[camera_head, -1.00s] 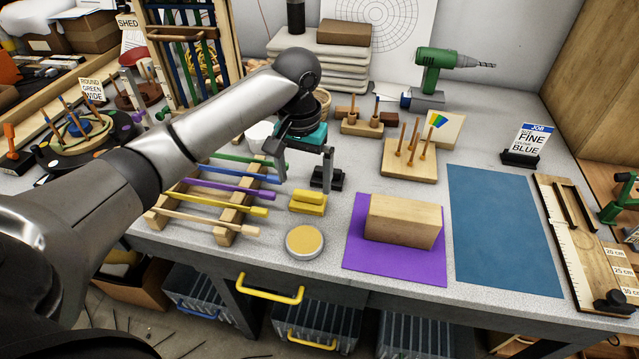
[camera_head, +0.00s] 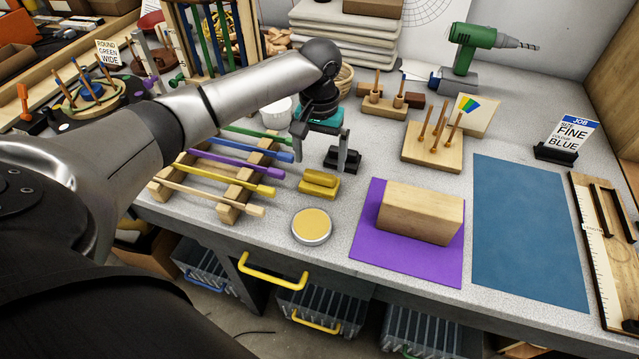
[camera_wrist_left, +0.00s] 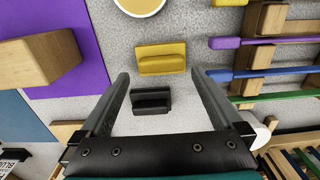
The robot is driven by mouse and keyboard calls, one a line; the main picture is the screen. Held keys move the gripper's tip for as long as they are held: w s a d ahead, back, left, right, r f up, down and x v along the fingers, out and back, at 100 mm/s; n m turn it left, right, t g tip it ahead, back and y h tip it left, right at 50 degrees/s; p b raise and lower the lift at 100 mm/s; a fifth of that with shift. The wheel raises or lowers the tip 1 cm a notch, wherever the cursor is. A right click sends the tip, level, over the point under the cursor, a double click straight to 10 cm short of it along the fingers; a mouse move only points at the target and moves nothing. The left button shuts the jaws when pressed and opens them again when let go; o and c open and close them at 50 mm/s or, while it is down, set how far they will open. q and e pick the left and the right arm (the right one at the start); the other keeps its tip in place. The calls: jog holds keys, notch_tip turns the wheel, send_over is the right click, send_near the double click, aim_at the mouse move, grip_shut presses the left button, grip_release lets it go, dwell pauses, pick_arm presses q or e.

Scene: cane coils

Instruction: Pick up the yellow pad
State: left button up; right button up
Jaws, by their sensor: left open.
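The yellow pad (camera_head: 319,184) is a small yellow block with a raised grip, lying on the grey bench right of the cane rack. In the left wrist view the yellow pad (camera_wrist_left: 160,57) lies just beyond the fingertips. My left gripper (camera_head: 321,163) is open and empty above the bench, just behind the yellow pad. In the left wrist view its fingers (camera_wrist_left: 160,76) stand wide apart, with a similar black pad (camera_wrist_left: 151,101) showing between them. My right gripper is not in view.
A round tin with a yellow top (camera_head: 311,226) stands in front of the yellow pad. The rack of coloured canes (camera_head: 232,190) is to its left. A wooden block (camera_head: 420,212) on a purple sheet (camera_head: 368,247) is to its right. The black pad (camera_head: 343,158) lies behind it.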

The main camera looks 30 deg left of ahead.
aim_at(319, 174)
pick_arm(q)
jog(key=f, duration=0.2)
jog(key=f+b, duration=0.1)
jog(key=f, duration=0.2)
jog(key=shift+w+a+b, duration=0.15)
jog(key=shift+w+b, duration=0.05)
jog(key=shift+b, duration=0.1)
jog(key=shift+c, duration=0.2)
jog(key=c, duration=1)
jog(key=shift+c, duration=0.2)
jog(key=shift+r, duration=0.15)
notch_tip(319, 174, up, 20)
jog(key=p, duration=0.4)
jog(key=shift+p, duration=0.35)
